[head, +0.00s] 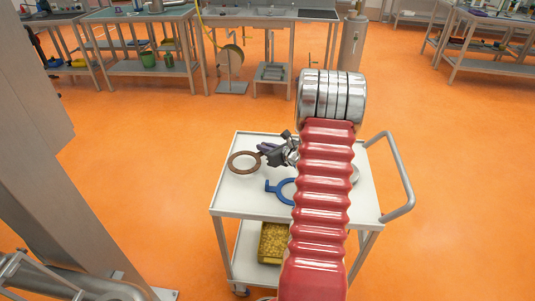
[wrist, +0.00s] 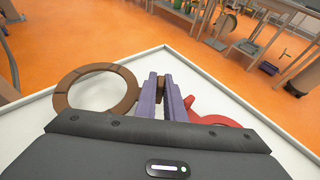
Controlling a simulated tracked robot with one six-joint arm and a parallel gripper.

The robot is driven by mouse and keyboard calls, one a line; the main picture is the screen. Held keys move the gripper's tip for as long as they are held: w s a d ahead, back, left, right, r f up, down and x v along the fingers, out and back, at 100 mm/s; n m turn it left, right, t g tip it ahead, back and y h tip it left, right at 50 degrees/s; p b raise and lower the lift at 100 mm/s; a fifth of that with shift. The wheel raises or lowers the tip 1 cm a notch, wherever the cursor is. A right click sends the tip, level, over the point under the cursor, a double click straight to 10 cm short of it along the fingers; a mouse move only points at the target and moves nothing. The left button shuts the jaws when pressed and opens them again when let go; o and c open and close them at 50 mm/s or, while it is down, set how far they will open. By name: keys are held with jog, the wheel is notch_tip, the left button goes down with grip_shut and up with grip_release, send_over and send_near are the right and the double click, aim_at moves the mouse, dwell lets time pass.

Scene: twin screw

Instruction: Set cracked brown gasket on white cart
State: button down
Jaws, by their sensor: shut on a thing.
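The brown gasket (head: 244,163) is a flat ring over the left far part of the white cart's top (head: 240,200). It also shows in the wrist view (wrist: 70,92), left of the fingers. My gripper (head: 264,149) is shut on the gasket's right side; a bit of brown shows between its purple fingers (wrist: 161,80). The gasket is level and close to the cart top. I cannot tell whether it touches.
A blue ring-shaped part (head: 283,189) lies on the cart, partly behind my arm. A red curved part (wrist: 212,118) lies right of the fingers. A yellow bin (head: 272,243) stands on the lower shelf. The cart handle (head: 402,180) sticks out right. Benches (head: 142,67) stand far back.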

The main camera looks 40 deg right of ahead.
jog(key=shift+f, duration=1.85)
jog(key=c, duration=1.8)
grip_release()
jog(key=shift+f, duration=0.1)
jog(key=shift+c, duration=0.2)
jog(key=shift+s+r, duration=0.3)
jog(key=shift+s, duration=0.1)
jog(key=v, duration=1.1)
jog(key=shift+s+a, duration=0.1)
